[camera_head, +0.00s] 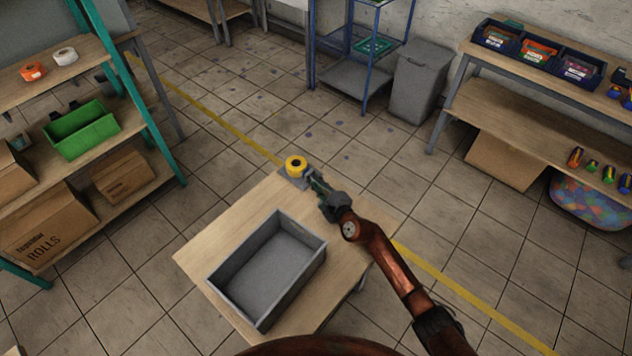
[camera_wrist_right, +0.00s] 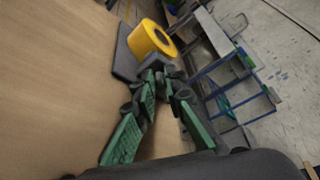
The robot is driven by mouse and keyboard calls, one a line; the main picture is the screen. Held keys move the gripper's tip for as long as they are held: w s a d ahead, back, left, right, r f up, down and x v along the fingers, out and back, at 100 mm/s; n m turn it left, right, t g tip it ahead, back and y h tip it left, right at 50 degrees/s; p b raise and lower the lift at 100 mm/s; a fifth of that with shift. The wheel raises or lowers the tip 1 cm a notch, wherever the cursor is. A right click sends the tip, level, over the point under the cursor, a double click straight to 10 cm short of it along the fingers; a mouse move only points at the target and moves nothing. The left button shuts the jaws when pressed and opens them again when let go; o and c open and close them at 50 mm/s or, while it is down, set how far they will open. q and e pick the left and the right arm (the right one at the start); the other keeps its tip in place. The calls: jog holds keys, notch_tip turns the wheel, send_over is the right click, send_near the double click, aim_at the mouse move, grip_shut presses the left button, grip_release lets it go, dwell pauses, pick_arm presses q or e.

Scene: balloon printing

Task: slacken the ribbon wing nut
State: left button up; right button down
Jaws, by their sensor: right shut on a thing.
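A yellow ribbon roll (camera_head: 296,165) sits on a small grey holder at the far corner of the wooden table (camera_head: 225,222). In the right wrist view the yellow roll (camera_wrist_right: 150,40) stands on the holder's dark grey base plate (camera_wrist_right: 124,60). My right gripper (camera_head: 313,182) reaches in from the right, its fingers beside the holder. In the right wrist view my right gripper (camera_wrist_right: 161,74) has its green-padded fingers converging on a small dark part next to the roll, where the ribbon wing nut is. The fingertips mostly hide the nut. My left gripper is not in view.
An open grey tray (camera_head: 232,262) takes up the near middle of the table. Shelves with a green bin (camera_head: 82,130) and cartons stand at the left. A blue rack (camera_head: 362,85), a grey waste bin (camera_head: 420,82) and a workbench (camera_head: 530,108) stand farther back.

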jog(key=shift+f+n, duration=0.1)
jog(key=shift+n, duration=0.3)
jog(key=c, duration=2)
grip_release()
jog(key=shift+o, duration=0.2)
jog(key=shift+s, duration=0.1)
jog(key=v, duration=1.2)
jog(key=shift+f, duration=0.1)
